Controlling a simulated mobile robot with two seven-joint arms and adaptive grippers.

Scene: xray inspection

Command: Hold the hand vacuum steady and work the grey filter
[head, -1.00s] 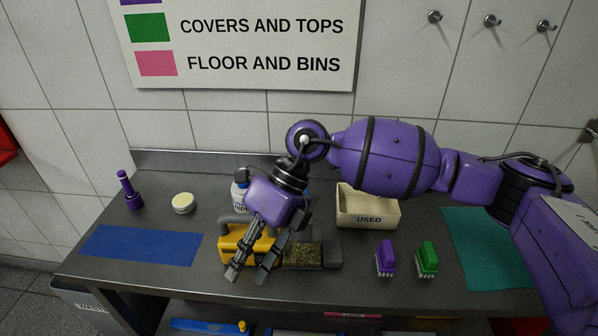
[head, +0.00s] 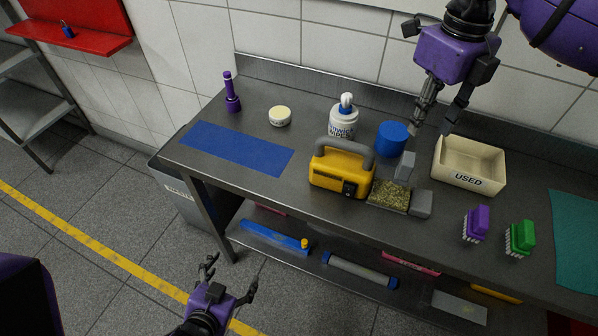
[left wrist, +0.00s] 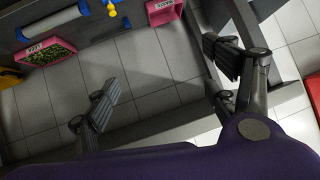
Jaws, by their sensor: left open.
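The hand vacuum stands on the grey bench in the head view. It has a yellow body (head: 340,172), a grey handle and a see-through bin of brown debris (head: 389,196) with a grey end piece (head: 421,204). An upright grey block (head: 405,167) stands at the bin's back edge; I cannot tell whether it is the filter. My right gripper (head: 430,128) is open and empty above the bench, behind the vacuum and near a blue cylinder (head: 391,138). My left gripper (head: 232,277) is open and empty, low in front of the bench; its spread fingers show in the left wrist view (left wrist: 162,78).
A blue mat (head: 237,148) lies left. A lower shelf (head: 320,262) holds several items. A bin (head: 178,180) stands at the bench's left end.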

